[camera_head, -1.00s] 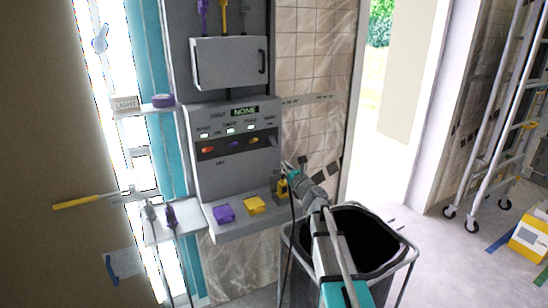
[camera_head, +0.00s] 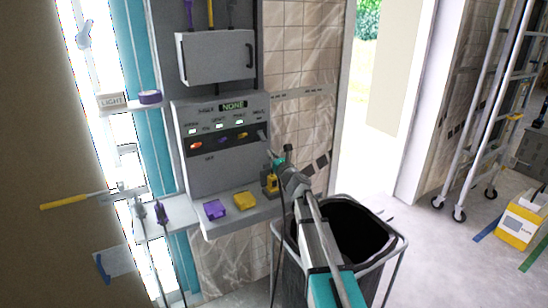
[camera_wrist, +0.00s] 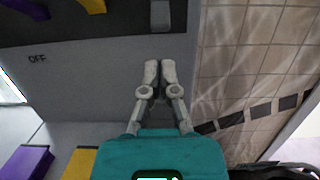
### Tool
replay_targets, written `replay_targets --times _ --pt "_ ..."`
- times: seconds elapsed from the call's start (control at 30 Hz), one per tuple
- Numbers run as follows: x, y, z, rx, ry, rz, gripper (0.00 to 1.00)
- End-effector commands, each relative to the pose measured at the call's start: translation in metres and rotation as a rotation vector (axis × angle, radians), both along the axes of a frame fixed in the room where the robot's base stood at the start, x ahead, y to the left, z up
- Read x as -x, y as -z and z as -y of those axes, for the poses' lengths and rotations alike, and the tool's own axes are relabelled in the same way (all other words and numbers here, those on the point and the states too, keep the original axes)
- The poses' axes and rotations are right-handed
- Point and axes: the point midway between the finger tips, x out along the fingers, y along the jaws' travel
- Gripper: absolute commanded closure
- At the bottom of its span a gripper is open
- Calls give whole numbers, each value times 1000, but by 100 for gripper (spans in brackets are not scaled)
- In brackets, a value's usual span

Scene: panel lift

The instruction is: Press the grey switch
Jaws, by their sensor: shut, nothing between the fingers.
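The grey switch (camera_head: 262,134) is at the right end of the row on the dark strip of the grey wall panel (camera_head: 215,175). In the wrist view the grey switch (camera_wrist: 160,15) shows at the top, straight ahead of the fingertips. My gripper (camera_wrist: 160,68) is shut and empty, with its fingertips together in front of the panel face below the switch. A gap shows between the fingertips and the switch in that picture. In the head view my gripper (camera_head: 276,158) is small, just below and right of the switch.
Orange, purple (camera_head: 223,140) and yellow (camera_head: 243,135) switches share the strip. A purple block (camera_head: 214,210) and a yellow block (camera_head: 244,201) sit on the ledge below. A black-lined bin (camera_head: 385,245) stands below my arm. A ladder (camera_head: 485,110) stands right. A display reads NONE.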

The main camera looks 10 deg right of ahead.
Motion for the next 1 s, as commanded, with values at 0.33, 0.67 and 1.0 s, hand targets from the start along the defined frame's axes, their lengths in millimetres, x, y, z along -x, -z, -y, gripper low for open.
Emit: replay_targets --times 0.33,0.67,1.0 --pt "-46 -10 -15 0 0 0 100" --pt "-60 -12 -19 0 0 0 100" --pt "-59 -12 -19 0 0 0 100"
